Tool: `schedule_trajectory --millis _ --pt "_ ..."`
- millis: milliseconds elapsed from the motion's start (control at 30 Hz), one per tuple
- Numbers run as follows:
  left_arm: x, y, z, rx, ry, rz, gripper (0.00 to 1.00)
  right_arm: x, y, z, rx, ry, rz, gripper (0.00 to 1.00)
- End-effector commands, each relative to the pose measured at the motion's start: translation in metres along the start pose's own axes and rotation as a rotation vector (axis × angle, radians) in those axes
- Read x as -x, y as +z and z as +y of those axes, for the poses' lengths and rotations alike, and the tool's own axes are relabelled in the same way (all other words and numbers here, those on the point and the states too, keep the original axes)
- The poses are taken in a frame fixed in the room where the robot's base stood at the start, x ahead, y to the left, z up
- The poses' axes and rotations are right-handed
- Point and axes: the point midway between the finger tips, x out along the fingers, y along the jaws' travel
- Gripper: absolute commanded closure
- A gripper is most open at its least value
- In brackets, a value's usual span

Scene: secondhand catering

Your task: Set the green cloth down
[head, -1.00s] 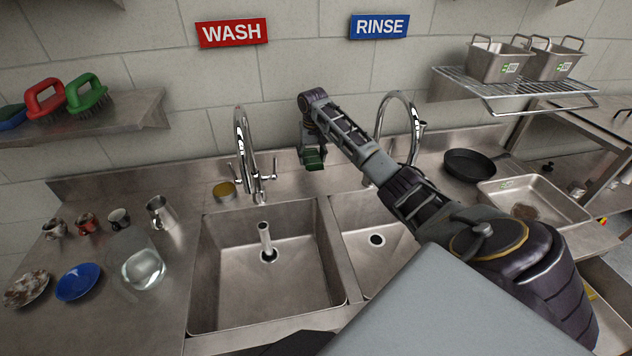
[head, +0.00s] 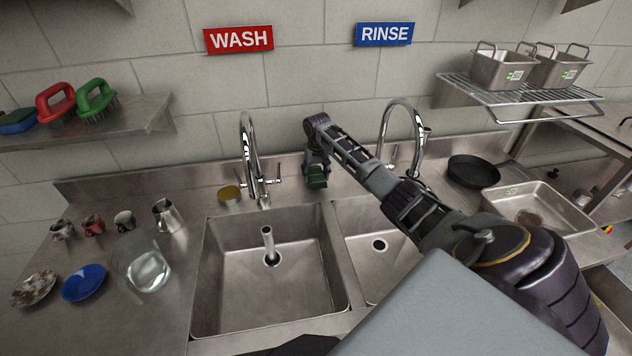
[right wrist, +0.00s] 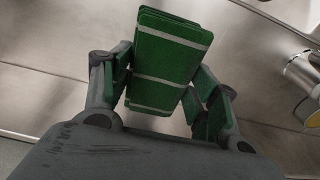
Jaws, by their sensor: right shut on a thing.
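The green cloth (right wrist: 165,60) is a folded stack with pale stripes in the right wrist view. My right gripper (right wrist: 165,88) is shut on it, with a finger on each side. In the head view the cloth (head: 317,179) is a small green patch below my right gripper (head: 316,172), at the back ledge of the sink unit, behind the divider between the two basins. I cannot tell whether the cloth touches the ledge. My left gripper is not in view.
The wash basin (head: 215,290) holds an upright tube. Taps (head: 247,150) and (head: 415,140) stand on both sides of my right gripper. A yellow-topped round tin (head: 229,193) sits left of the left tap. Cups, plates and a glass jar (head: 145,270) crowd the left counter.

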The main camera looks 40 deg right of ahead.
Motion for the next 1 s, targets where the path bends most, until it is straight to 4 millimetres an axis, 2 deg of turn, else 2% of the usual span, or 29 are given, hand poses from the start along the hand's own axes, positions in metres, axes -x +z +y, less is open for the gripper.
schedule_trajectory --millis 433,900,933,1000 --pt "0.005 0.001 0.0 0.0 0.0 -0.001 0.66 -0.034 0.004 0.0 -0.001 0.001 0.0 0.66" --pt "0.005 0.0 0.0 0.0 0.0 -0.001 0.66 -0.04 0.005 0.0 -0.001 0.001 0.0 0.66" --pt "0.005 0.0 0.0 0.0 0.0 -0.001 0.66 -0.039 0.005 0.0 -0.001 0.001 0.0 0.37" --pt "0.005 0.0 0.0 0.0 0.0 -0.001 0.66 -0.039 0.005 0.0 -0.001 0.001 0.0 0.28"
